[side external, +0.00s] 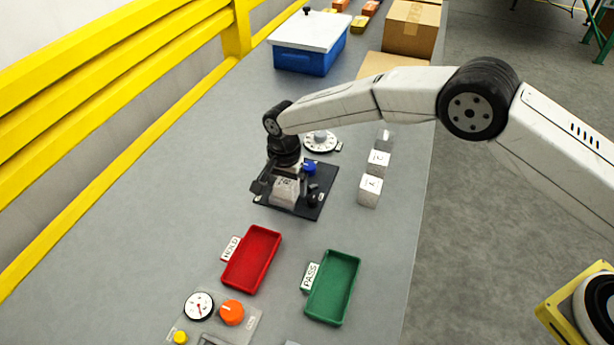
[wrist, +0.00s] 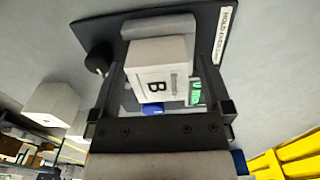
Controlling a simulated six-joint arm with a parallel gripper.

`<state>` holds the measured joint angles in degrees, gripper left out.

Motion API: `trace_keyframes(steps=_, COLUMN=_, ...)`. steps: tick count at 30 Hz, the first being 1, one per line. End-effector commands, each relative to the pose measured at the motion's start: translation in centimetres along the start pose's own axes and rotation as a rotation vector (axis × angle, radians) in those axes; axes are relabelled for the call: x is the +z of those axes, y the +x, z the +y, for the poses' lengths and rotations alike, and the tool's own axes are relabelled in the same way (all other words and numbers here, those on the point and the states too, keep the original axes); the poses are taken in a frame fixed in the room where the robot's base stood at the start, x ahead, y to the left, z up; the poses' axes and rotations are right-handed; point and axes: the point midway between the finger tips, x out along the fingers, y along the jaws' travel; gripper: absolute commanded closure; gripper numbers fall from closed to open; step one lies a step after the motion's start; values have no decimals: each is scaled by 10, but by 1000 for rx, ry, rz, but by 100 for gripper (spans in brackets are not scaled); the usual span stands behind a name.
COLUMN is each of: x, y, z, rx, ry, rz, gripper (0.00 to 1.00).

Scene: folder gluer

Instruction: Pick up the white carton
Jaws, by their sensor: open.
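A white carton (side external: 285,190) stands on a black plate (side external: 312,207) on the grey bench. In the wrist view the carton (wrist: 160,70) shows a black letter B on the face towards me. My gripper (side external: 286,187) is low over the plate, pointing down. In the wrist view its two fingers (wrist: 158,82) are open, one on each side of the carton. I cannot tell whether either finger touches it. A blue knob (side external: 309,168) is beside the carton on the plate. Part of the carton is hidden by my gripper.
More white cartons (side external: 370,190) stand in a row to the right. A red HOLD tray (side external: 251,259) and a green PASS tray (side external: 333,287) lie nearer the camera. A white dial (side external: 320,141) is behind the plate. A yellow rail (side external: 120,60) runs along the left.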

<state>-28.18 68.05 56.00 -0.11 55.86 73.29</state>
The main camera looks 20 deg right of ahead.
Motion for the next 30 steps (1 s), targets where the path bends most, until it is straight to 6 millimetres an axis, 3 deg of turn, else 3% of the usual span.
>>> trace_keyframes(steps=4, x=0, y=0, z=0, rx=0, ry=0, rz=0, gripper=3)
trace_keyframes(steps=12, x=0, y=0, z=0, rx=0, ry=0, rz=0, gripper=88)
trace_keyframes(steps=23, x=0, y=-3, z=0, rx=0, ry=0, rz=0, gripper=88)
trace_keyframes(steps=30, x=0, y=-21, z=-1, rx=-2, ry=-1, rz=-1, gripper=88)
